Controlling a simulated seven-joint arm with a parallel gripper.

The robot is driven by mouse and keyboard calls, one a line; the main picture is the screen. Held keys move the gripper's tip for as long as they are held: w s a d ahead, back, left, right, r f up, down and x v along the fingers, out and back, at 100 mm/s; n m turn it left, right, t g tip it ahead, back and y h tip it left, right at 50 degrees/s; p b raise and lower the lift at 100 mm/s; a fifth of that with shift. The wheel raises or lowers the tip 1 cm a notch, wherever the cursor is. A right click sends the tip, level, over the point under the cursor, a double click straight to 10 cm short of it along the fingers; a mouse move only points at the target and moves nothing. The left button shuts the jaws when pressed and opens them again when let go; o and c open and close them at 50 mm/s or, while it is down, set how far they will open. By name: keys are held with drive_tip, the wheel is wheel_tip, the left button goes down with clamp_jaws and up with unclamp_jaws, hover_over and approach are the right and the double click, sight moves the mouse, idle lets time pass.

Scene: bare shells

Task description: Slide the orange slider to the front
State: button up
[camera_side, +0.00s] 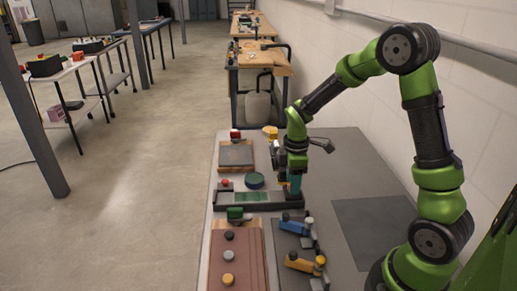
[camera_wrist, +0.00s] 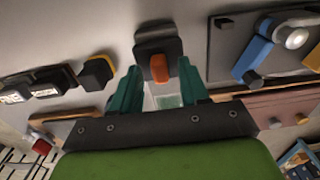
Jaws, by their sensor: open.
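The orange slider (camera_wrist: 160,70) shows in the wrist view as a small rounded orange knob on a dark block (camera_wrist: 146,44). My gripper (camera_wrist: 160,84) has its two teal fingers apart, one on each side of the view, with the knob in line with the gap between them. I cannot tell whether a finger touches it. In the side view my gripper (camera_side: 293,184) points down at the right end of a long dark tray (camera_side: 222,202) with a pale green panel. The orange knob is not clearly seen there.
Blue (camera_side: 294,224) and yellow (camera_side: 300,262) levers stand on dark plates in front of the tray. A reddish-brown board (camera_side: 248,262) with several round knobs lies at the front left. A green round button (camera_side: 255,180) sits behind the tray. The grey tabletop at right is clear.

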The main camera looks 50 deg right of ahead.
drive_tip(key=shift+f, duration=0.1)
clamp_jaws()
idle(0.4)
drive_tip(key=w+a, duration=1.4)
drive_tip(key=shift+a, duration=0.15)
drive_tip(key=shift+w, duration=0.1)
drive_tip(key=shift+c, duration=0.8)
unclamp_jaws()
drive_tip(key=shift+a, duration=0.1)
drive_tip(key=shift+o, duration=0.8)
